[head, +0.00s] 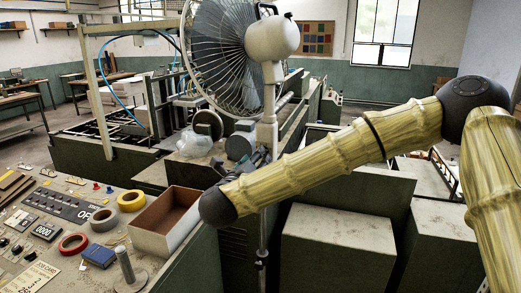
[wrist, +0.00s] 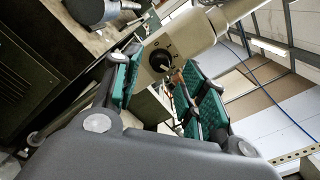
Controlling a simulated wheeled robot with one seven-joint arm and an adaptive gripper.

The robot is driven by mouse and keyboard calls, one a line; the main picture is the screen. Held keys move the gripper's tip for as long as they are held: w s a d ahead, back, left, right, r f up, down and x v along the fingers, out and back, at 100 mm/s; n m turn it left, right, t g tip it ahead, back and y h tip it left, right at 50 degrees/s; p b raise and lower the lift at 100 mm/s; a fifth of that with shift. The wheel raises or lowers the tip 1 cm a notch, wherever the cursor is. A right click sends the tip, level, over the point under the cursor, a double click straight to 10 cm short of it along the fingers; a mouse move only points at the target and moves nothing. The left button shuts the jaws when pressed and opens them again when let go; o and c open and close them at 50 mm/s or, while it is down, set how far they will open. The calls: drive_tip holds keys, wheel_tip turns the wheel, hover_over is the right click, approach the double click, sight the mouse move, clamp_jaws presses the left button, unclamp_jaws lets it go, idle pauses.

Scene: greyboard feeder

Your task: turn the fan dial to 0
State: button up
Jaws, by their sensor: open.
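The standing fan (head: 226,48) has a round wire guard and a cream motor housing on a pale pole. I cannot make out the dial in the head view. My gripper (wrist: 159,68) is open, with its teal pads on either side of the dial in the picture. I cannot tell whether they touch it. In the head view my gripper (head: 262,157) is beside the fan pole, partly hidden by my arm.
The control desk (head: 138,178) at the left bears an open cardboard box (head: 153,239), tape rolls (head: 131,200) and a blue box (head: 99,256). Green machine cabinets (head: 337,235) stand below my arm. A crumpled clear bag (head: 194,143) lies left of the pole.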

drive_tip(key=shift+p+x, duration=0.7)
drive_tip(key=shift+x, duration=1.15)
drive_tip(key=shift+d, duration=0.1)
clamp_jaws()
